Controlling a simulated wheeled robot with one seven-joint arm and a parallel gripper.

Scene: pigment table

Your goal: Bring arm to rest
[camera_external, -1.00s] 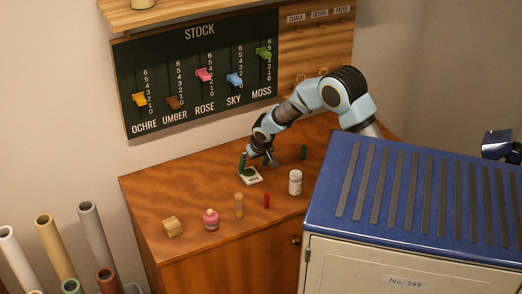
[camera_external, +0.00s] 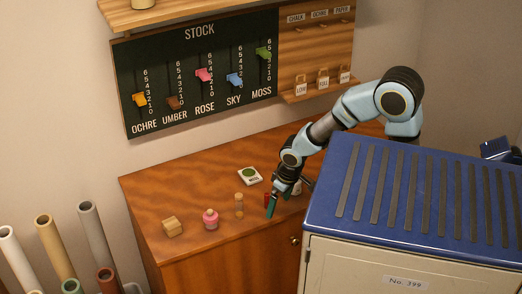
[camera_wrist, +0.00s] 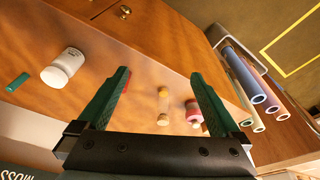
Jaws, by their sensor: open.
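My gripper (camera_external: 288,196) is open, with green fingers, and sits near the front right of the wooden table (camera_external: 150,188). In the wrist view my gripper (camera_wrist: 160,78) has its two fingers wide apart with nothing held between them. A white tile with a green disc (camera_external: 250,176) lies flat on the table, left of and apart from my gripper. My arm reaches in from the right, over the blue-topped cabinet's far side.
A white bottle (camera_wrist: 63,68) and green stick (camera_wrist: 18,82) show in the wrist view. A blue-topped cabinet (camera_external: 400,242) stands right; paper rolls (camera_external: 54,250) stand left.

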